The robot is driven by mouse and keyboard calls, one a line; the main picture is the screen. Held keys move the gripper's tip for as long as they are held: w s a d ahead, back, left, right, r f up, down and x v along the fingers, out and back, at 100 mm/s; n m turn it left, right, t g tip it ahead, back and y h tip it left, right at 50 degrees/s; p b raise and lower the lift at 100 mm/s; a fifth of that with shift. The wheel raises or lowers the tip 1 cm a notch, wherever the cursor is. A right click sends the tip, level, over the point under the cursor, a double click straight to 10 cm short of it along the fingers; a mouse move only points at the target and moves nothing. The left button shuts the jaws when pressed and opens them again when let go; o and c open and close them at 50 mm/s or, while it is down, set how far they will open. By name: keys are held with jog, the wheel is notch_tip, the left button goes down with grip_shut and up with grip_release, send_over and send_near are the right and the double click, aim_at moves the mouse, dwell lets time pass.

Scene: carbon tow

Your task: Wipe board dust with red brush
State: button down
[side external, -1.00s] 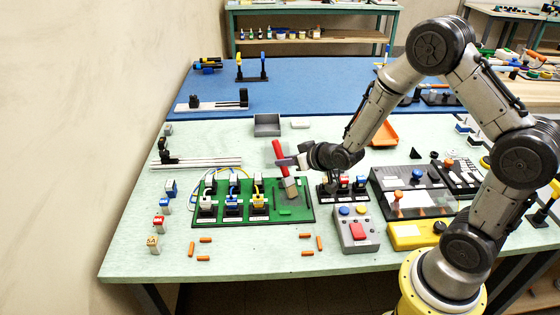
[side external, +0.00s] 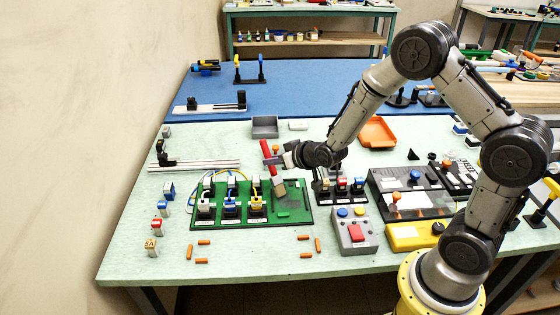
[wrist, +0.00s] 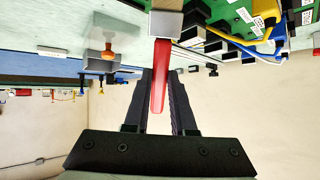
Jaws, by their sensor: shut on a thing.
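The red brush (side external: 266,153) is held by its handle in my gripper (side external: 279,157), tilted, with its pale head (side external: 279,187) low over the right part of the green board (side external: 300,214). I cannot tell whether the bristles touch the board. In the wrist view, the red handle (wrist: 160,75) runs between the two dark fingers of my gripper (wrist: 160,95).
Blocks with cables (side external: 230,206) stand on the board left of the brush. A black block row (side external: 340,190) and a grey button box (side external: 354,232) are close on the right. Several orange pegs (side external: 203,242) lie in front. A grey tray (side external: 265,127) is behind.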

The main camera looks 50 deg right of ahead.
jog(key=shift+s+d, duration=1.45)
jog(key=shift+d, duration=0.1)
jog(key=shift+w+a+f, duration=0.1)
jog(key=shift+w+a, duration=1.35)
jog(key=shift+a, duration=0.1)
jog(key=shift+d, duration=0.1)
jog(key=s+d, duration=0.3)
notch_tip(320, 180, up, 6)
jog(key=shift+r, duration=0.25)
